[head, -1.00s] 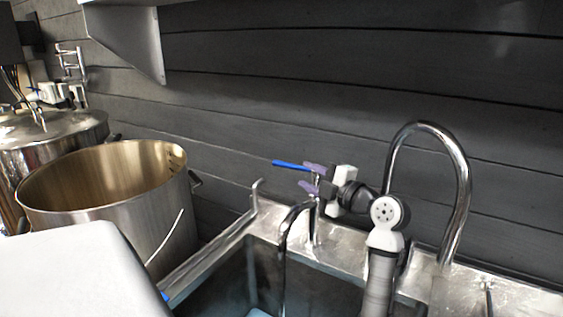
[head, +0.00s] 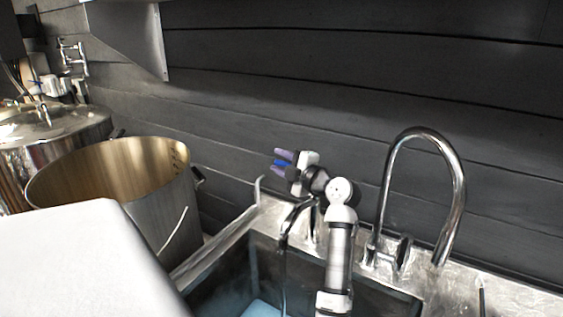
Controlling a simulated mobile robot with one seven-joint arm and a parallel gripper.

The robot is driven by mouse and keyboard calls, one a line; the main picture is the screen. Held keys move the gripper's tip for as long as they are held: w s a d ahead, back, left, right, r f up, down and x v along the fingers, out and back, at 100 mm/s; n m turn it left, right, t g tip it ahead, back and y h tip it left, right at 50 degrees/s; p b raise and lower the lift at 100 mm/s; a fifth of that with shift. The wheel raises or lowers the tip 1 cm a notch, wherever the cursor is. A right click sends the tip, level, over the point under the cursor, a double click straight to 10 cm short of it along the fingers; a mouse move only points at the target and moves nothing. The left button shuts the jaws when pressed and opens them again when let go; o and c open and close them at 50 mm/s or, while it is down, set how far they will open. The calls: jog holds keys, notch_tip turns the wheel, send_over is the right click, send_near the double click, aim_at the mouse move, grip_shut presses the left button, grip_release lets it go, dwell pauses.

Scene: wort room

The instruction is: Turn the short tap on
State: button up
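The short tap (head: 308,217) is a chrome tap with a low curved spout on the sink's back ledge. A thin vertical streak below its spout runs into the sink; I cannot tell if it is water. My gripper (head: 281,163) is above and slightly left of this tap, pointing left. Its two purple fingertips stand apart, one above the other. The blue lever (head: 281,163) shows between them, mostly hidden; I cannot tell if they touch it. My gripper hides how the lever joins the tap.
A tall chrome gooseneck tap (head: 388,190) stands to the right. The steel sink (head: 225,290) holds something blue (head: 262,308). A large open pot (head: 170,215) is at left, with a lidded pot (head: 50,140) behind. A dark plank wall (head: 330,95) is close behind the taps.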

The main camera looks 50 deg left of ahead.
grip_shut()
jog(key=shift+f, duration=0.1)
jog(key=shift+w+a+f+t+b, duration=0.15)
jog(key=shift+t+b, duration=0.25)
jog(key=shift+b, duration=0.3)
jog(key=shift+w+a+m+t+b, duration=0.15)
jog(key=shift+w+m+t+b, duration=0.1)
jog(key=shift+m+t+b, duration=0.3)
jog(key=shift+r, duration=0.2)
grip_release()
